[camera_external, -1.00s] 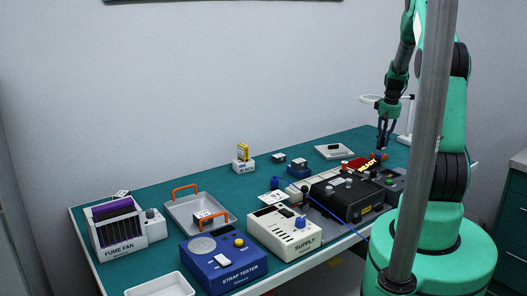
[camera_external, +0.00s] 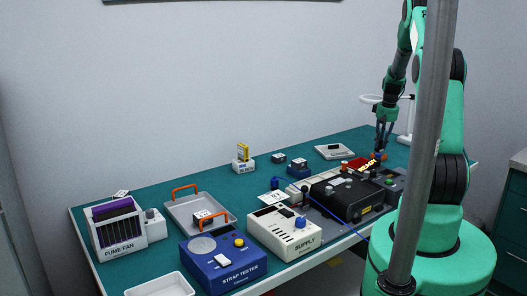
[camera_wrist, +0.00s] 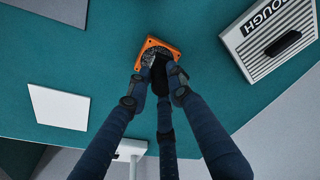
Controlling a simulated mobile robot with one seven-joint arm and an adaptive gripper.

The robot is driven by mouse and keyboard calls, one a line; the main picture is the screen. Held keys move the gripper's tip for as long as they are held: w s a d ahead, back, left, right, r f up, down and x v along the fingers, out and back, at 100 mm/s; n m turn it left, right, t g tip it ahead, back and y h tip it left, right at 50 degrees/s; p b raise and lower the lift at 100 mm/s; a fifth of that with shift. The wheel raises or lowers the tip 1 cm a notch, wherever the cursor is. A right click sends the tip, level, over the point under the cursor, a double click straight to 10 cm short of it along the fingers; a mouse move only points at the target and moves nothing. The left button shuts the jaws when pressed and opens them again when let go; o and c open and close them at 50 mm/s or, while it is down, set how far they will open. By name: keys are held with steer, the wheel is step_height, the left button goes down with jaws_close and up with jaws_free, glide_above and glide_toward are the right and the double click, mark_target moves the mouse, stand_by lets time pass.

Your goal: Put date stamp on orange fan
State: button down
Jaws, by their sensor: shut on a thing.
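The orange fan (camera_wrist: 172,47) is a square orange frame with a dark, patterned middle, seen under my fingertips in the wrist view. The fingers hide most of the stamp. I cannot tell whether it touches the fan. In the external view, my gripper (camera_external: 383,142) is directly above the fan.
The ROUGH tray (camera_wrist: 240,40) with a black item lies right of the fan in the wrist view; a white plate (camera_wrist: 58,105) lies left. Green bench is clear around the fan.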

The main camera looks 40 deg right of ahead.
steer(key=shift+f, duration=0.65)
steer(key=c, duration=1.5)
jaws_free()
steer(key=shift+f, duration=0.1)
steer(key=shift+c, duration=0.2)
step_height(320, 180, up, 12)
steer(key=s+p, duration=0.1)
steer(key=shift+s+a+p, duration=0.25)
steer(key=shift+s+p, duration=0.1)
